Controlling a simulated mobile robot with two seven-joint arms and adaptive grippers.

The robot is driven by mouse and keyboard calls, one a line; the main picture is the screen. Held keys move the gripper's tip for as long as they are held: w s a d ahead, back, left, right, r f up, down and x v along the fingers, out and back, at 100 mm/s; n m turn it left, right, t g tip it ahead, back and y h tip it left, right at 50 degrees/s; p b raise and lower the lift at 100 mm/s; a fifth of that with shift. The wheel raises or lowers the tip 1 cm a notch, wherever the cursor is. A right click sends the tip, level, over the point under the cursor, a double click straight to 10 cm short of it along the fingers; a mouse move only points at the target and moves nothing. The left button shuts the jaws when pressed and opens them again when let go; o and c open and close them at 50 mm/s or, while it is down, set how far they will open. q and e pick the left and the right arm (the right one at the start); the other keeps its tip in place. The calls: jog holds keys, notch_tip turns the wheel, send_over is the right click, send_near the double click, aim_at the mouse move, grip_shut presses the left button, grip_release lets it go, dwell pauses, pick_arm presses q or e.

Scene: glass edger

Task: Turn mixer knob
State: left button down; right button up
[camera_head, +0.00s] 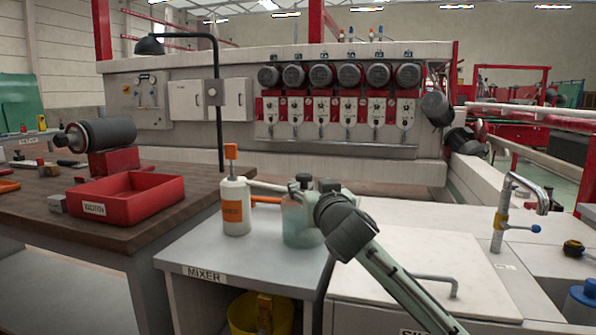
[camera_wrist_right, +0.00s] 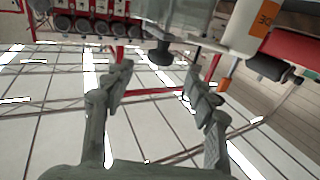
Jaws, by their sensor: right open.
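The mixer is a translucent pale jar (camera_head: 298,222) on the grey table marked MIXER (camera_head: 205,273). A black knob (camera_head: 304,181) shows at its top. My right gripper (camera_head: 325,190) is beside the jar's top at its right, partly hidden behind my dark wrist. In the right wrist view the jar (camera_wrist_right: 182,14) is at the top edge. The black knob (camera_wrist_right: 160,52) is in line with the gap between the open, empty fingers (camera_wrist_right: 158,72), just past their tips. I cannot tell whether a finger touches it. My left gripper is not in view.
A white bottle with an orange label (camera_head: 235,208) stands left of the jar, with an orange-handled item (camera_head: 266,199) between them. A red bin (camera_head: 125,198) is on the wooden bench at left. A sink tap (camera_head: 510,205) rises at right. A yellow bucket (camera_head: 245,315) is below.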

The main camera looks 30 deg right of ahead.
aim_at(306, 177)
jog(key=shift+w+d, duration=0.15)
jog(key=shift+w, duration=0.2)
jog(key=shift+w+d+r, duration=0.1)
jog(key=shift+w, duration=0.15)
jog(key=p+x, duration=0.1)
jog(key=x, duration=0.4)
jog(key=shift+w+d, duration=0.15)
jog(key=shift+w, duration=0.2)
jog(key=shift+w+d, duration=0.25)
jog(key=shift+w, duration=0.3)
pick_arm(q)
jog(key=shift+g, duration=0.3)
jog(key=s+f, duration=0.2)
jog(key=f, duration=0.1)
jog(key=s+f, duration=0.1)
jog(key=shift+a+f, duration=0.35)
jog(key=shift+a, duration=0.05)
pick_arm(e)
jog(key=c, duration=1.2)
